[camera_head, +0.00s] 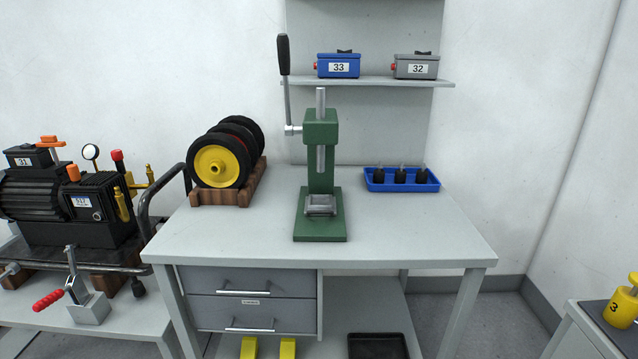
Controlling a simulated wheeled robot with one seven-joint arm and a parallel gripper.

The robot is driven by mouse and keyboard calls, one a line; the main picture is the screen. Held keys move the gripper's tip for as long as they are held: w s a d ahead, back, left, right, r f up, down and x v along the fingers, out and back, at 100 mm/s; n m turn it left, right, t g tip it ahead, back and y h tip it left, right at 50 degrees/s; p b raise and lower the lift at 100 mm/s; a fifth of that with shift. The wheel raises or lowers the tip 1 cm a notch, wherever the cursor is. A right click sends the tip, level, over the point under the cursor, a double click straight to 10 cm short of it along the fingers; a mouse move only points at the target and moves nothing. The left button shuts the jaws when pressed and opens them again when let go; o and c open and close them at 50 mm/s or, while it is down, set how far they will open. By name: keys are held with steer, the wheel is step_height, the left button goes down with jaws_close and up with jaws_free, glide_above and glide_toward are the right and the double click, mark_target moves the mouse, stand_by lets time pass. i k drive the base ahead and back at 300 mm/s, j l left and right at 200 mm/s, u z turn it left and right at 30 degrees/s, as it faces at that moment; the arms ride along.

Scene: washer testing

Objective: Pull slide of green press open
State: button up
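The green press (320,185) stands upright on the grey table (400,240), a little left of the middle of the picture. Its lever (285,75) has a black handle and points up at the left of the head. A silver ram (320,100) sticks out above the head and runs down the front of the column. A small silver slide (320,205) sits low on the green base; how far it is pulled out I cannot tell. My gripper does not show in this view.
A blue tray (402,187) with black parts lies to the right. Two drawers (250,312) hang under the table. The table's front right is clear.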

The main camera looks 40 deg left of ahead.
mark_target(315, 205)
steer(key=i+j, duration=0.15)
steer(key=j, duration=0.2)
steer(key=i+j, duration=0.1)
steer(key=j, duration=0.2)
steer(key=i+j, duration=0.15)
steer(key=j, duration=0.2)
steer(key=i+j, duration=0.1)
steer(key=j, duration=0.2)
steer(key=k+j, duration=0.1)
steer(key=j, duration=0.6)
steer(key=k+j+u, duration=0.1)
steer(key=j, duration=0.65)
steer(key=k+j, duration=0.15)
steer(key=j, duration=0.55)
